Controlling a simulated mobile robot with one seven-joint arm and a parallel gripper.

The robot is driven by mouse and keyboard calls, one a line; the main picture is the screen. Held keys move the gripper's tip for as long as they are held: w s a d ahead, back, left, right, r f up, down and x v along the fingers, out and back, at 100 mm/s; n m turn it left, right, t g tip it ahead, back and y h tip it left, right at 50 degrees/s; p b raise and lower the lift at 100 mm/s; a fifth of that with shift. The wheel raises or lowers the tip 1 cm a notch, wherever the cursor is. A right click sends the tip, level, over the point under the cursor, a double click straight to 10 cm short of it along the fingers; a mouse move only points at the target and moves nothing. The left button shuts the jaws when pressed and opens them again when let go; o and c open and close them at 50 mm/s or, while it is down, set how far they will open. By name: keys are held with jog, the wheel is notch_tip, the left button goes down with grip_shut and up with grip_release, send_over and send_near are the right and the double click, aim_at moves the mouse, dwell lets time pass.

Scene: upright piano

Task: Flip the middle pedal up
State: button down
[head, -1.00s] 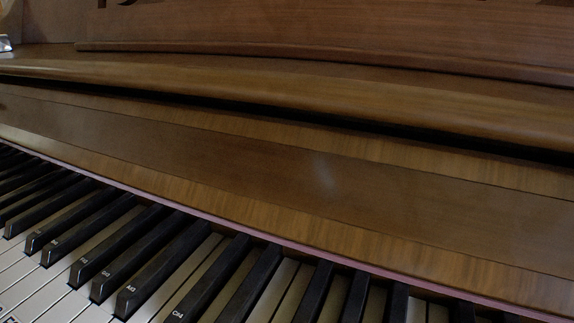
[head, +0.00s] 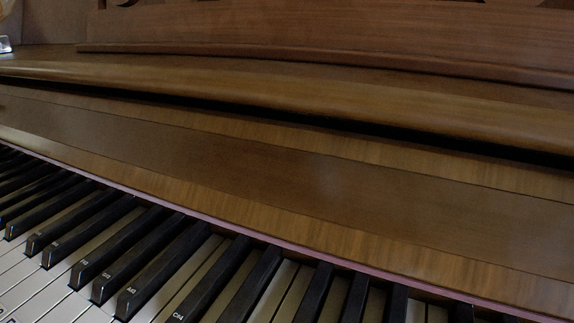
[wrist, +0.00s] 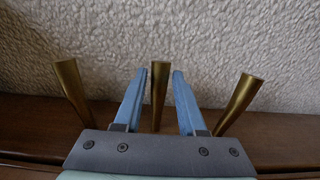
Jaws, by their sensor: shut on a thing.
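In the wrist view the brass middle pedal (wrist: 158,92) stands between the two blue fingers of my gripper (wrist: 160,72). The gripper is shut on this pedal, one finger on each side of it, though thin gaps seem to show in this view. The left brass pedal (wrist: 72,88) and the right brass pedal (wrist: 241,100) stand outside the fingers, apart from them. The gripper's grey body hides part of the wood near the pedals. The head view shows neither the pedals nor my gripper.
Brown piano wood (wrist: 35,128) runs behind the gripper body, with pale textured carpet (wrist: 210,35) beyond the pedals. In the head view the keyboard (head: 130,255) lies below the wooden fallboard (head: 300,180). The side pedals leave limited room sideways.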

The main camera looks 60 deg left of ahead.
jog(key=shift+r+p, duration=1.35)
jog(key=shift+p, duration=0.25)
jog(key=shift+w+f, duration=0.1)
jog(key=shift+a, duration=0.1)
jog(key=c, duration=0.6)
grip_release()
jog(key=shift+c, duration=0.2)
jog(key=shift+o, duration=0.8)
notch_tip(320, 180, up, 13)
jog(key=p, duration=0.9)
jog(key=shift+p, duration=0.3)
